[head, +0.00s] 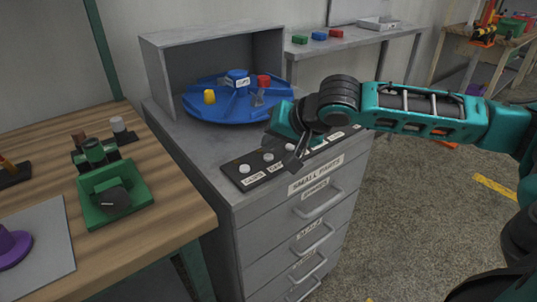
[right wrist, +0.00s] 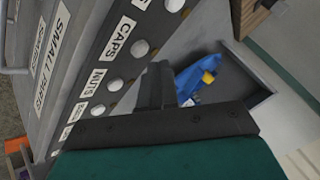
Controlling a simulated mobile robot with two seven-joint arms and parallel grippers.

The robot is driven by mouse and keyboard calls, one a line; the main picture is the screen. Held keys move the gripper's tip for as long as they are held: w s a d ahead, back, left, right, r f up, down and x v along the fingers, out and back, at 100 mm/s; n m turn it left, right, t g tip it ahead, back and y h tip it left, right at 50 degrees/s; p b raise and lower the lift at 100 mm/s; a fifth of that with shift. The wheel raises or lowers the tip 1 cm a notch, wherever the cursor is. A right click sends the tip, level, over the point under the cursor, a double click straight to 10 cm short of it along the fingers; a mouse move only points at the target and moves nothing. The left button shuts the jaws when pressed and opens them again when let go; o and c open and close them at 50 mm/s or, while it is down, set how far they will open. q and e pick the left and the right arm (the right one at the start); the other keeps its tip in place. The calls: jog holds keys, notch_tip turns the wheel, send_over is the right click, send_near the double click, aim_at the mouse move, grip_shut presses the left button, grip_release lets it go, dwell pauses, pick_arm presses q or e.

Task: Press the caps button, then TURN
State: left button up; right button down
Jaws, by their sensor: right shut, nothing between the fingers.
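The dark button panel (head: 262,178) lies along the front edge of the grey cabinet top, with white buttons and labels. The caps button (right wrist: 140,48) sits beside its CAPS label (right wrist: 117,38); in the head view it looks to be the second button from the left (head: 268,156). The end button (head: 244,168), by a label that seems to read TURN, also shows in the right wrist view (right wrist: 174,5). My right gripper (head: 296,163) is shut and empty over the panel, its tips (right wrist: 160,68) close to the caps button; contact cannot be told. My left gripper is out of view.
A blue turntable (head: 205,108) with yellow, red and blue pieces stands partly inside a grey housing (head: 160,75). A wooden table (head: 150,235) with a green fixture (head: 130,188) is at left. Coloured blocks (head: 319,36) lie on a back shelf. Drawers (head: 315,205) are below the panel.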

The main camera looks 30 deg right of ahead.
jog(key=shift+f, duration=0.1)
jog(key=shift+f, duration=0.3)
jog(key=shift+f, duration=0.45)
dwell(0.6)
jog(key=shift+r+p, duration=0.9)
jog(key=shift+p, duration=0.05)
